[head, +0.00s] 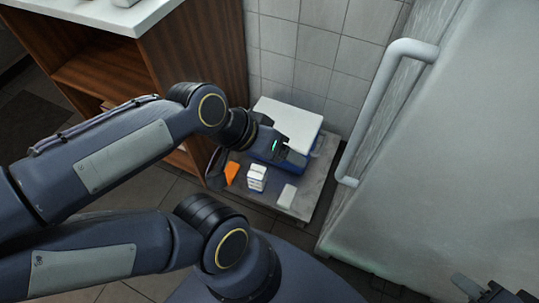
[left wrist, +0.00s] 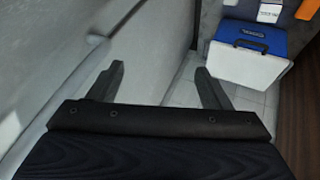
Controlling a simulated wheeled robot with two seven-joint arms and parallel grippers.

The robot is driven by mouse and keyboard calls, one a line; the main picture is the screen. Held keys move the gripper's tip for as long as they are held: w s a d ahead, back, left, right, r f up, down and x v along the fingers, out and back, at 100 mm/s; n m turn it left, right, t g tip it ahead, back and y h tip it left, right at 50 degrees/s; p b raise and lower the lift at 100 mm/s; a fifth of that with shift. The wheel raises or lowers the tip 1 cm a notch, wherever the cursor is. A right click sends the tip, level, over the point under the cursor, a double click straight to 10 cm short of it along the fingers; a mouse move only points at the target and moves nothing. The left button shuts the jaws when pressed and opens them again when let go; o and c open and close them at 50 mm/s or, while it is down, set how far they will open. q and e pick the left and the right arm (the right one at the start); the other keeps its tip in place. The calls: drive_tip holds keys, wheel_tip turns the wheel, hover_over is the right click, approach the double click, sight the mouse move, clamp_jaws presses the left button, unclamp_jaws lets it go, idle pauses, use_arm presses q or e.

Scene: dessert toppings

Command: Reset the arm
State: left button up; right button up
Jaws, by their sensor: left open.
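My left arm reaches in from the left in the head view, its wrist end (head: 268,143) in front of the blue box with a white lid (head: 290,122); its fingertips are not clear there. In the left wrist view my left gripper (left wrist: 160,82) is open, with nothing between its fingers. The blue and white box (left wrist: 247,67) stands apart from the fingers there, at upper right. My right gripper (head: 492,290) shows only in part at the bottom right corner of the head view, away from the box; its opening is unclear.
A grey low platform (head: 312,187) carries the box, an orange item (head: 232,172), a white carton (head: 257,178) and a pale small block (head: 287,196). A wooden cabinet (head: 205,50) stands left. A large pale door (head: 450,150) with a white handle (head: 378,100) stands right.

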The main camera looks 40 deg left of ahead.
use_arm(q)
drive_tip(key=shift+s+a+f, duration=0.15)
drive_tip(key=shift+s, duration=0.35)
drive_tip(key=shift+s+a+f, duration=0.1)
drive_tip(key=shift+s+a, duration=0.05)
drive_tip(key=shift+s, duration=0.3)
wheel_tip(320, 180, up, 28)
drive_tip(key=p, duration=2.8)
drive_tip(key=shift+f, duration=0.1)
